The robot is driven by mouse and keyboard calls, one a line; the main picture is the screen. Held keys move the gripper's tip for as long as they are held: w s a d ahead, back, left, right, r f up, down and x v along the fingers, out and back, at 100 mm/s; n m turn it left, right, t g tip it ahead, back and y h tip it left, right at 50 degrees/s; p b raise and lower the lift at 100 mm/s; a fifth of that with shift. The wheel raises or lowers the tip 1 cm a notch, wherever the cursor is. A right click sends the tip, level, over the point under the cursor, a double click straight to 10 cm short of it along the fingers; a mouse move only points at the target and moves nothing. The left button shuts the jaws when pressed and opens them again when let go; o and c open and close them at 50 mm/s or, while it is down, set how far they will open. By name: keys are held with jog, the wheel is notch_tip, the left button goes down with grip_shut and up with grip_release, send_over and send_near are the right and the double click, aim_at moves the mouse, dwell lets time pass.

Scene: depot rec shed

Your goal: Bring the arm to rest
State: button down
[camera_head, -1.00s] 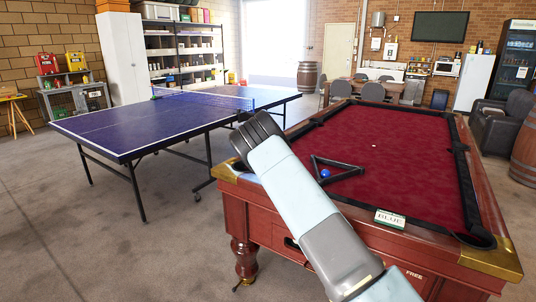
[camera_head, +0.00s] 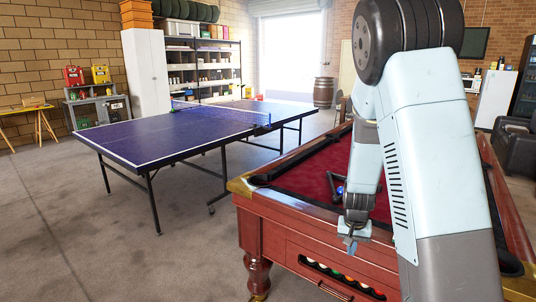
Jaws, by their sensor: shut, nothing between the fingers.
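My arm is folded up at the right of the view, its elbow high and a large pale link running down to the bottom edge. My gripper (camera_head: 351,246) hangs downward from the folded forearm, in front of the near side of the pool table (camera_head: 290,222). Its fingers look together and hold nothing. I cannot tell whether it touches the table. My arm hides much of the red cloth and the table's right part.
A black triangle (camera_head: 332,183) and a blue ball (camera_head: 340,191) lie on the cloth, partly hidden. Several balls (camera_head: 338,274) show in the table's front opening. A blue table-tennis table (camera_head: 180,133) stands at left. The floor (camera_head: 110,245) at lower left is clear.

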jog(key=s+a+r+n+t+y, duration=0.1)
jog(key=s+r, duration=0.3)
jog(key=r, duration=0.5)
jog(key=s+a+r+n+t+y, duration=0.1)
jog(key=s+r, duration=0.3)
jog(key=r, duration=0.6)
jog(key=s+r+n+t, duration=0.1)
jog(key=s+r, duration=0.4)
jog(key=s, duration=0.3)
jog(key=s+r+t+h, duration=0.1)
jog(key=s+r, duration=0.5)
jog(key=s, duration=0.2)
jog(key=shift+s+a+r+n, duration=0.2)
jog(key=shift+a+r+n, duration=0.1)
jog(key=shift+n, duration=0.1)
